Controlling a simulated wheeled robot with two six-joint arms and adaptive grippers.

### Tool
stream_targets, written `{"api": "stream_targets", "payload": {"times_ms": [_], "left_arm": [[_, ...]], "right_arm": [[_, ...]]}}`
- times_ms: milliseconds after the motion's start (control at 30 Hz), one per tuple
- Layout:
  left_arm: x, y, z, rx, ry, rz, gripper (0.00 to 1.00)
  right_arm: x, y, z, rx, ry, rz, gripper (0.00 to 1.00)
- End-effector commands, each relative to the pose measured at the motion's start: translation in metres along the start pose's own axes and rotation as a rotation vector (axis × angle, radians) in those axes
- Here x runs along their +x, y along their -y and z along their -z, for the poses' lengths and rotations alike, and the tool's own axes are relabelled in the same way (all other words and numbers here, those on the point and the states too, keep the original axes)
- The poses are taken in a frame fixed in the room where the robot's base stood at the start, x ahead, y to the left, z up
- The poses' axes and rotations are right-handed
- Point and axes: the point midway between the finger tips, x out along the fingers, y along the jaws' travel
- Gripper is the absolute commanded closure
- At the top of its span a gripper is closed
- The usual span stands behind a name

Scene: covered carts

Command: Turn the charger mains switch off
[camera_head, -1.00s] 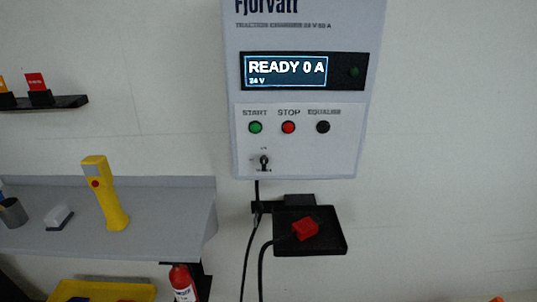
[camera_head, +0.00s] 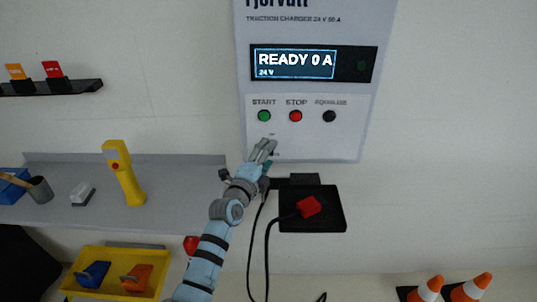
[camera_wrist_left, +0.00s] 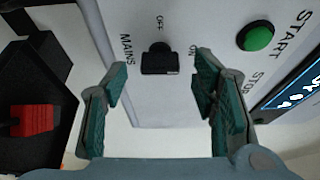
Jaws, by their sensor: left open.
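The pale grey charger (camera_head: 305,150) hangs on the wall, with its lit display (camera_head: 294,65) reading "READY 0 A" and "24 V". Its black mains switch (camera_wrist_left: 159,58) shows in the left wrist view near the labels "OFF", "ON" and "MAINS". I cannot tell for sure which way its lever points. In the head view my left gripper (camera_head: 266,148) covers the switch at the charger's lower left. In the left wrist view the green-padded fingers of my left gripper (camera_wrist_left: 160,78) are open, one on each side of the switch and apart from it. My right gripper is out of view.
Green START (camera_head: 264,116), red STOP (camera_head: 296,116) and black EQUALISE (camera_head: 329,116) buttons sit above the switch. A black holder (camera_head: 330,220) with a red connector (camera_head: 309,207) and cables is just below. A shelf (camera_head: 170,210) is at left, cones (camera_head: 470,287) lower right.

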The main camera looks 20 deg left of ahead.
Motion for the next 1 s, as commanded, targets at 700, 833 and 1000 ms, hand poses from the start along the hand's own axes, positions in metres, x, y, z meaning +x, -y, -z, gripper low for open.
{"api": "stream_targets", "payload": {"times_ms": [700,833,1000], "left_arm": [[0.016,-0.001,0.000,-0.001,0.000,-0.002,0.95],[0.016,-0.002,0.000,-0.004,0.001,0.000,0.95],[0.016,-0.004,0.000,-0.030,0.001,0.012,0.95]], "right_arm": [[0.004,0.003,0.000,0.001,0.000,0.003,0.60],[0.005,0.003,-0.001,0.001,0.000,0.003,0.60],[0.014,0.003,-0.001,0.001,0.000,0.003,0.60]]}}
